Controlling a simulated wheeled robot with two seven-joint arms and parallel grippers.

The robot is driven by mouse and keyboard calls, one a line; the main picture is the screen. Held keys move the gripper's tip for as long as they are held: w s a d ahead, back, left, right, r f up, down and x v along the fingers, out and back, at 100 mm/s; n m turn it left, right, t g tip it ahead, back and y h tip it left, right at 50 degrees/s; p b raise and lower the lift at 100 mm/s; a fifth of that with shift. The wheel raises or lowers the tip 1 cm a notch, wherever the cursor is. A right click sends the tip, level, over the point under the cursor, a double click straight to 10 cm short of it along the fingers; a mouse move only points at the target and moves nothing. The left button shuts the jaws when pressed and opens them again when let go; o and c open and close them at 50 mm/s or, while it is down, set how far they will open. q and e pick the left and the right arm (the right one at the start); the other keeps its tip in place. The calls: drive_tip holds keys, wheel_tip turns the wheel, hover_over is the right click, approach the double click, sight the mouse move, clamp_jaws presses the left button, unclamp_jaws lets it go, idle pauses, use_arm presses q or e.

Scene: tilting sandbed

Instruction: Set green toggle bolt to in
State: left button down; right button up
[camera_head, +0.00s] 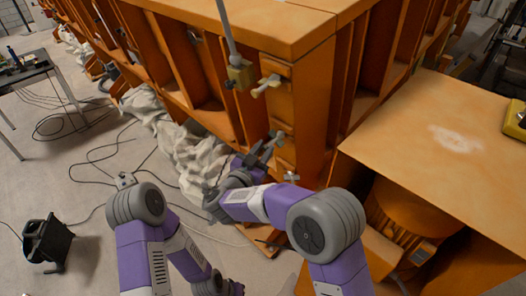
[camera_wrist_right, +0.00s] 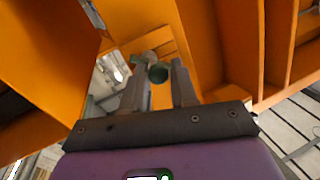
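The green toggle bolt (camera_wrist_right: 158,73) shows in the right wrist view as a dark green rounded end, with a paler round part behind it, against an orange face. It lies between the fingertips of my right gripper (camera_wrist_right: 160,78), which is open, with a finger on each side. I cannot tell whether either finger touches it. In the head view my right gripper (camera_head: 265,149) is at the orange corner post, and the green bolt cannot be made out there. My left arm runs down to the bottom edge of the head view, and its fingers are not shown.
A pale toggle (camera_head: 267,85) sits higher on the post beside a brass block (camera_head: 241,74) with a grey rod. Another small metal toggle (camera_head: 291,177) is lower down. The orange table (camera_head: 440,140) stands right. Crumpled cloth (camera_head: 190,155) and cables lie on the floor left.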

drive_tip(key=o, duration=0.4)
drive_tip(key=shift+w+a, duration=0.25)
drive_tip(key=shift+c, duration=0.2)
drive_tip(key=shift+s, duration=0.1)
drive_tip(key=shift+d, duration=0.1)
drive_tip(key=v, duration=0.7)
drive_tip(key=shift+s, duration=0.3)
